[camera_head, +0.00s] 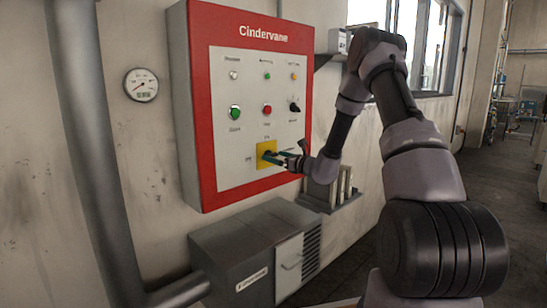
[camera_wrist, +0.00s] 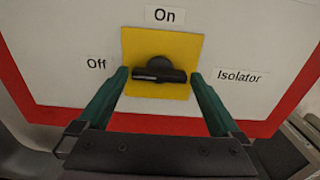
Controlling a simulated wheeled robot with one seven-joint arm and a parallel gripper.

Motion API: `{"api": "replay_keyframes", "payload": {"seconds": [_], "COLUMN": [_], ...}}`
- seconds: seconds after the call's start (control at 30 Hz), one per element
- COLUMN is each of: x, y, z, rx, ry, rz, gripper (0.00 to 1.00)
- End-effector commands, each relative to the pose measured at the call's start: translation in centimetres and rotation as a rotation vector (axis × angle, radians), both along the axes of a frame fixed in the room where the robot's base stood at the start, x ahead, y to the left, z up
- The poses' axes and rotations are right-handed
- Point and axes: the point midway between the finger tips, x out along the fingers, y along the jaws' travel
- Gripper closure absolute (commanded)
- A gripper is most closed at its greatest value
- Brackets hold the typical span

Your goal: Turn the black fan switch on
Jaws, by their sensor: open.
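A black rotary handle (camera_wrist: 160,74) sits on a yellow plate (camera_wrist: 190,45) low on the control panel. Its bar lies level, between the labels "Off" at left and "Isolator" at right, with "On" above. My gripper (camera_wrist: 158,77) is open, one green finger at each end of the bar, with small gaps. In the head view my gripper (camera_head: 285,158) is at the yellow plate (camera_head: 265,149) and partly covers the handle. Another black knob (camera_head: 295,107), apart from my gripper, sits higher on the panel; its label is too small to read. No label naming a fan is legible.
The red-framed "Cindervane" panel (camera_head: 235,20) also carries a green button (camera_head: 235,112), a red button (camera_head: 267,110) and small lamps. A grey cabinet (camera_head: 225,255) stands below, a small rack (camera_head: 335,198) at right. A pipe (camera_head: 80,120) and gauge (camera_head: 141,85) are at left.

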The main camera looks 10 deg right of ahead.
Motion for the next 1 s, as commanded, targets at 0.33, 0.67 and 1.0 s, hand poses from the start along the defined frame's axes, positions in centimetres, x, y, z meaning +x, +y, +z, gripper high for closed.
{"api": "replay_keyframes", "payload": {"seconds": [0.33, 0.67, 1.0], "x": [1.46, 1.42, 1.42], "y": [0.93, 0.91, 0.87], "z": [0.01, 0.00, -0.02], "rx": [0.001, 0.001, 0.049], "ry": [0.001, 0.001, 0.032], "rz": [0.000, 0.000, 0.000], "gripper": [0.00, 0.62, 0.62]}}
